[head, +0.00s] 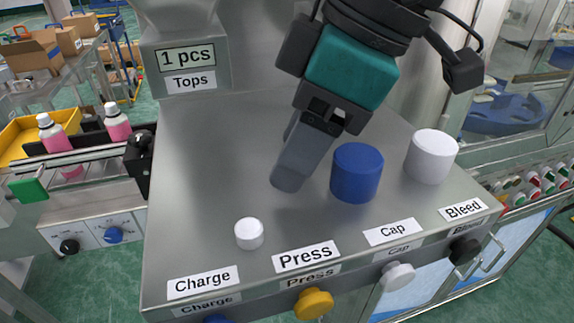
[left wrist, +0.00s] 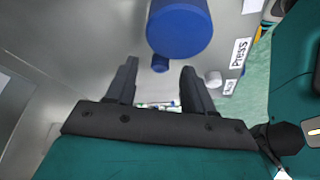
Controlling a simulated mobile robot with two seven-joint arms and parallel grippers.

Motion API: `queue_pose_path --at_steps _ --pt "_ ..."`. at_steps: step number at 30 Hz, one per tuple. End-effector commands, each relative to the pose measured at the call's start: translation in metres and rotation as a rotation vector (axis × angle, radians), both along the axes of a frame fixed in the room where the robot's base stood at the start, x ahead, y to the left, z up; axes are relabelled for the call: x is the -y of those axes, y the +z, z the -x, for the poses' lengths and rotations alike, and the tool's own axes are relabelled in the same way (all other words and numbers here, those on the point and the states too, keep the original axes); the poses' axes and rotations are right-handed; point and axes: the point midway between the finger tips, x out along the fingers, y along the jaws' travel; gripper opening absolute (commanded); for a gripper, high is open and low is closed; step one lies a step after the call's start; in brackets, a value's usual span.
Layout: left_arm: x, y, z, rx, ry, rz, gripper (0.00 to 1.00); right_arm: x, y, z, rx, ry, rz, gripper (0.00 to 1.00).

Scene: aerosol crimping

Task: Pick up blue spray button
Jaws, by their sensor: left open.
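The small blue spray button (left wrist: 160,63) shows in the left wrist view, between and just beyond the fingertips and beside a large blue cap (left wrist: 180,25). I cannot tell whether either finger touches it. In the head view the button is hidden behind my left gripper (head: 288,180), and the large blue cap (head: 357,172) stands just right of the fingers. My left gripper is open and points down towards the steel worktop (head: 200,150). My right gripper is not in view.
A small white button (head: 249,234) stands near the Press label (head: 306,256). A large white cap (head: 431,156) stands at the right of the worktop. Pink bottles (head: 117,123) stand on the conveyor at left. The worktop's left side is clear.

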Motion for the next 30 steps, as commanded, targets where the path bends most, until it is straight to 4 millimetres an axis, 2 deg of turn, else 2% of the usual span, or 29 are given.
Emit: queue_pose_path --at_steps 3,10,26,30 --pt "-0.0036 -0.008 -0.0006 0.0 0.001 0.001 0.53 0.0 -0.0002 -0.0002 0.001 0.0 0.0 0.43" --pt "-0.0038 -0.0089 -0.0007 0.0 0.001 0.001 0.52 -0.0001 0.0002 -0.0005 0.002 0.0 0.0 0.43" --pt "-0.0036 -0.0086 -0.0007 0.0 0.001 0.0 0.01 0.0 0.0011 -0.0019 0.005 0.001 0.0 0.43" --pt "-0.0036 -0.0086 -0.0006 0.0 0.001 0.0 0.0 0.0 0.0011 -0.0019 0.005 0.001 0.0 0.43"
